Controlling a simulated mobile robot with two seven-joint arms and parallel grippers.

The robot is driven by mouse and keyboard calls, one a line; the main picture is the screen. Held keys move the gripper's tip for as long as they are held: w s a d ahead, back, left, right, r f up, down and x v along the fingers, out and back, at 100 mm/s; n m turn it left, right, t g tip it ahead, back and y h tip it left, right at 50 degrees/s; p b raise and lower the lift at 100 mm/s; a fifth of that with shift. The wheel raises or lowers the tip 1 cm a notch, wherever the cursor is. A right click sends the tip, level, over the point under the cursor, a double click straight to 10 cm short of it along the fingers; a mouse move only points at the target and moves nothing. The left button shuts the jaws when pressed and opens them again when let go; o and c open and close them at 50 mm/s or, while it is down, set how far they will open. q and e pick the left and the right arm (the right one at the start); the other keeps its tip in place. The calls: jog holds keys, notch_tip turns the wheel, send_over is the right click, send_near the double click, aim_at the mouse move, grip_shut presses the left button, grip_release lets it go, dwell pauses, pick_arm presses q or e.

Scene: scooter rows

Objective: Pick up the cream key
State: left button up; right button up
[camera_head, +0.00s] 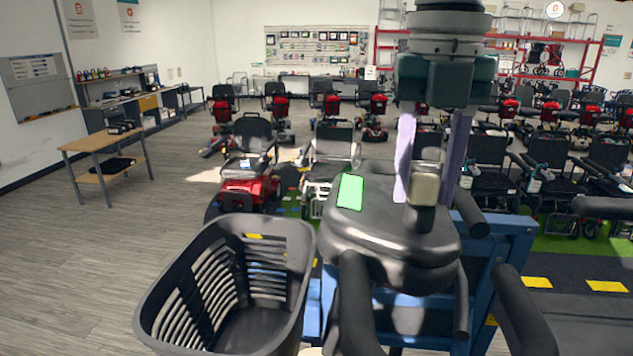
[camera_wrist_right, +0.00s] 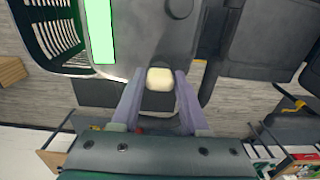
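The cream key (camera_head: 425,188) has a blocky cream head on a dark stem and stands upright on the black scooter console (camera_head: 385,235). My right gripper (camera_head: 424,192) points straight down over the console, one pale lilac finger on each side of the key's head. In the right wrist view, the cream head (camera_wrist_right: 160,78) sits between the two fingertips (camera_wrist_right: 161,76), with no clear gap on either side. The key appears still seated at the console. My left gripper is not visible.
A bright green display (camera_head: 350,192) is on the console, left of the key. Dark handlebar grips (camera_head: 357,305) flank the console. A black basket (camera_head: 235,285) stands at front left. Rows of scooters stand behind, and a wooden table (camera_head: 105,150) is at left.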

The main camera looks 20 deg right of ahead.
grip_shut()
